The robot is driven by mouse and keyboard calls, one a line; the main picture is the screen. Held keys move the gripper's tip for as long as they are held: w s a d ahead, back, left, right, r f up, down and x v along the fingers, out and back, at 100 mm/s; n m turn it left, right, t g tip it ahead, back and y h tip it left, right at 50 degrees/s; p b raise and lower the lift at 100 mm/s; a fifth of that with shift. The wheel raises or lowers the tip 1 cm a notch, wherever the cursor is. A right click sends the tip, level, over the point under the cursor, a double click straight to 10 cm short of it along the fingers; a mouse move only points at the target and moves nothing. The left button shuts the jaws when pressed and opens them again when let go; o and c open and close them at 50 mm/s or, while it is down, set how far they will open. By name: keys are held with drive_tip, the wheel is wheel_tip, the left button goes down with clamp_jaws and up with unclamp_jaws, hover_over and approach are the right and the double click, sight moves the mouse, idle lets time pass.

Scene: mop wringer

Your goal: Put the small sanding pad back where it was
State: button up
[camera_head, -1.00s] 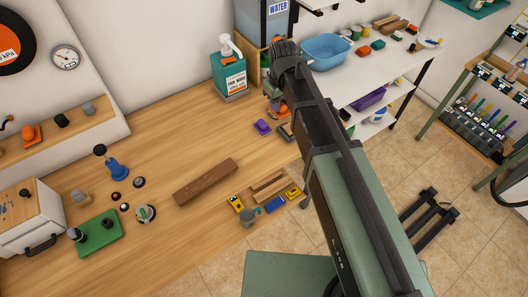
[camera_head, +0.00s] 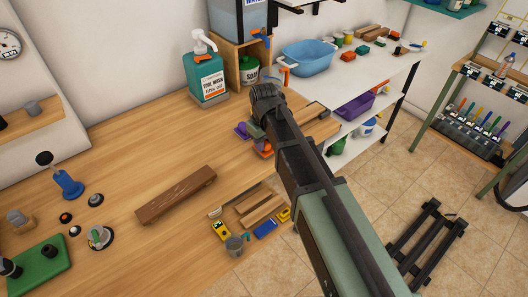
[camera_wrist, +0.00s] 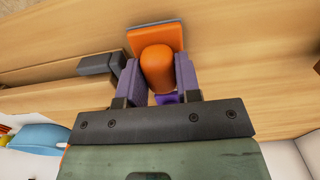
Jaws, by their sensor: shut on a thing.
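My gripper (camera_wrist: 158,82) is shut on the rounded orange knob of the sanding pad (camera_wrist: 157,60). The pad has a flat orange plate with a thin grey layer along its far edge in the wrist view. In the head view my gripper (camera_head: 262,143) is near the right end of the wooden bench, and the orange pad (camera_head: 263,151) shows partly below it, mostly hidden by my arm. I cannot tell whether the pad touches the bench.
A dark grey block (camera_wrist: 98,65) is close beside my gripper. The tool wash bottle (camera_head: 208,75) and soap pot (camera_head: 249,70) stand behind. Bare bench lies between plank and bottle.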

drive_tip(key=shift+f+p, duration=0.25)
drive_tip(key=shift+p, duration=0.05)
drive_tip(key=shift+f, duration=0.2)
drive_tip(key=o, duration=1)
drive_tip(key=shift+r, duration=0.15)
wheel_tip(320, 180, up, 12)
drive_tip(key=p, duration=1.2)
drive_tip(key=s+d+m, duration=0.2)
drive_tip(key=s+d, duration=0.3)
drive_tip(key=d, duration=0.1)
drive_tip(key=s+d+m, duration=0.3)
drive_tip(key=s+d, duration=0.2)
drive_tip(key=s+d+m, duration=0.2)
drive_tip(key=s+d, duration=0.3)
drive_tip(key=d, duration=0.1)
drive_tip(key=shift+s+d+m, duration=0.1)
drive_tip(key=shift+d+m, duration=0.2)
drive_tip(key=shift+m, duration=0.1)
